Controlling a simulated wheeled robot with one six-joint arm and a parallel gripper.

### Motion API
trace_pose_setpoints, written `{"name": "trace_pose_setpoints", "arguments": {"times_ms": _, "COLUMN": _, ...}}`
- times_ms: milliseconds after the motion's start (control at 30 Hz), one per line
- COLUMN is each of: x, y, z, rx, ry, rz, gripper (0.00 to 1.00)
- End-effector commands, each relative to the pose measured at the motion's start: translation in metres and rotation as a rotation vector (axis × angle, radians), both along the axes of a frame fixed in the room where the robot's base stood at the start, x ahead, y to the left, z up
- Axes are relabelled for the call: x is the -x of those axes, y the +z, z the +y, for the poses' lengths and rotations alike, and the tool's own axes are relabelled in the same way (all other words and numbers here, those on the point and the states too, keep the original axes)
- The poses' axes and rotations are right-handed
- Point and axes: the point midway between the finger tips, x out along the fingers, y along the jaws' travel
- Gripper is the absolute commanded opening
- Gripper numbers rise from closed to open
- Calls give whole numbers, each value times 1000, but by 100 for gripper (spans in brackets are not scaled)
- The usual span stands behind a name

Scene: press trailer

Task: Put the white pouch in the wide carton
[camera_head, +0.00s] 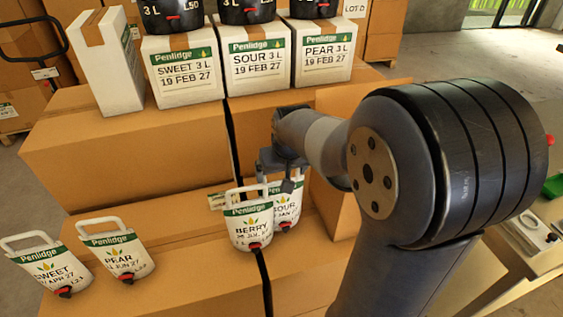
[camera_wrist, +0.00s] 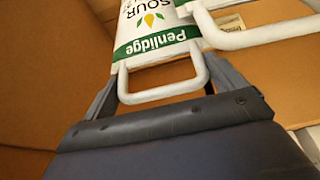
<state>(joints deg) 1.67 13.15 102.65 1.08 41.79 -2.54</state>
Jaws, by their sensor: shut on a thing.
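Several white pouches with green Penlidge bands and loop handles stand on the lower brown cartons. The SWEET pouch (camera_head: 58,272) and PEAR pouch (camera_head: 121,256) are at the left. The BERRY pouch (camera_head: 249,224) stands in front of the SOUR pouch (camera_head: 287,206) and partly hides it. My gripper (camera_head: 281,181) is over the SOUR pouch, shut on its handle. In the wrist view, that handle (camera_wrist: 160,96) lies between the fingers, with the SOUR pouch (camera_wrist: 150,28) beyond. I cannot tell which carton is the wide one.
White labelled cartons, SWEET (camera_head: 184,77), SOUR (camera_head: 259,66) and PEAR (camera_head: 322,58), stand on the upper brown cartons (camera_head: 130,145), with black containers on top. A plain white carton (camera_head: 108,62) stands left of them. A table (camera_head: 535,205) is at the right.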

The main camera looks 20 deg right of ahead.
Motion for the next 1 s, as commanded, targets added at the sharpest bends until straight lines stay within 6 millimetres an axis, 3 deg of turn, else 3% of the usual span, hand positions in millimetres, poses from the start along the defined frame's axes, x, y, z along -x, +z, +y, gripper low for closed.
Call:
{"name": "trace_pose_setpoints", "arguments": {"times_ms": 333, "x": -1, "y": -1, "z": 0, "rx": 0, "ry": 0, "rz": -7, "gripper": 20}}
{"name": "trace_pose_setpoints", "arguments": {"times_ms": 367, "x": 0, "y": -3, "z": 0, "rx": 0, "ry": 0, "rz": -1, "gripper": 91}}
{"name": "trace_pose_setpoints", "arguments": {"times_ms": 400, "x": 0, "y": -2, "z": 0, "rx": 0, "ry": 0, "rz": -1, "gripper": 95}}
{"name": "trace_pose_setpoints", "arguments": {"times_ms": 467, "x": 0, "y": -2, "z": 0, "rx": 0, "ry": 0, "rz": -1, "gripper": 100}}
{"name": "trace_pose_setpoints", "arguments": {"times_ms": 767, "x": 0, "y": 1, "z": 0, "rx": 0, "ry": 0, "rz": -1, "gripper": 100}}
{"name": "trace_pose_setpoints", "arguments": {"times_ms": 1000, "x": 11, "y": 29, "z": 0, "rx": 0, "ry": 0, "rz": -8, "gripper": 100}}
